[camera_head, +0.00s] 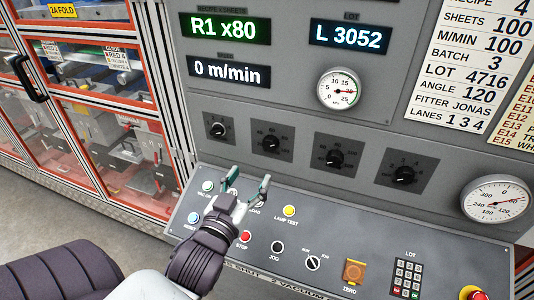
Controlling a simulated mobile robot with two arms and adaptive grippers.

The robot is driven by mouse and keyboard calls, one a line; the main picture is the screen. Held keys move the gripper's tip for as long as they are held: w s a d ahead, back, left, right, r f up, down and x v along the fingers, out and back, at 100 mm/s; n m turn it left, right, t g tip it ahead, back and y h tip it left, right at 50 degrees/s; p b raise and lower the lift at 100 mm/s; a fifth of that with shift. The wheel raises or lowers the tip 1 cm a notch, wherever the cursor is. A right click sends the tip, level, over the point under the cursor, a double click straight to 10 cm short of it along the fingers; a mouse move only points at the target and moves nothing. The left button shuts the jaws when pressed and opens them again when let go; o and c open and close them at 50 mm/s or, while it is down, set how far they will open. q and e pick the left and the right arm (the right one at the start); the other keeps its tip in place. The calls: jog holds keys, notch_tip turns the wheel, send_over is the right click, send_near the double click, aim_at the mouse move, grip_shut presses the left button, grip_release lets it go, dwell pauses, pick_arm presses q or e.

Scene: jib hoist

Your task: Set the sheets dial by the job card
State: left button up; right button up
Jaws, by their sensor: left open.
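The job card (470,70) at the upper right reads SHEETS 100, with RECIPE 4 partly cut off at the top. A green display (225,29) reads R1 x80. Below it, several black dials sit in a row on dark plates: a first dial (219,129), a second dial (271,142), a third dial (336,158) and a fourth dial (403,175). Their names are too small to read, so I cannot tell which is the sheets dial. My left gripper (248,179) is open and empty, over the button panel, below the first two dials. My right gripper is out of view.
The sloped button panel (330,233) carries a yellow lamp test button (289,211), a red stop button (245,236), a keypad (407,277) and a red knob (472,293). Gauges sit at the centre (339,90) and right (497,201). An orange-framed guard (125,150) stands left.

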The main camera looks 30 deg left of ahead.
pick_arm(q)
jog(key=b, duration=0.6)
send_near(269, 146)
jog(key=w, duration=0.4)
jog(key=w+a+b, duration=0.1)
jog(key=w+b, duration=0.1)
jog(key=shift+a+f, duration=0.2)
jog(key=shift+a, duration=0.15)
jog(key=shift+w+a+r+p, duration=0.1)
jog(key=shift+w+p, duration=0.1)
jog(key=shift+w, duration=0.1)
jog(key=shift+w+a+r+p, duration=0.1)
jog(key=shift+w+p, duration=0.1)
jog(key=shift+w, duration=0.15)
jog(key=shift+w+a, duration=0.1)
jog(key=shift+w, duration=0.5)
jog(key=c, duration=1.1)
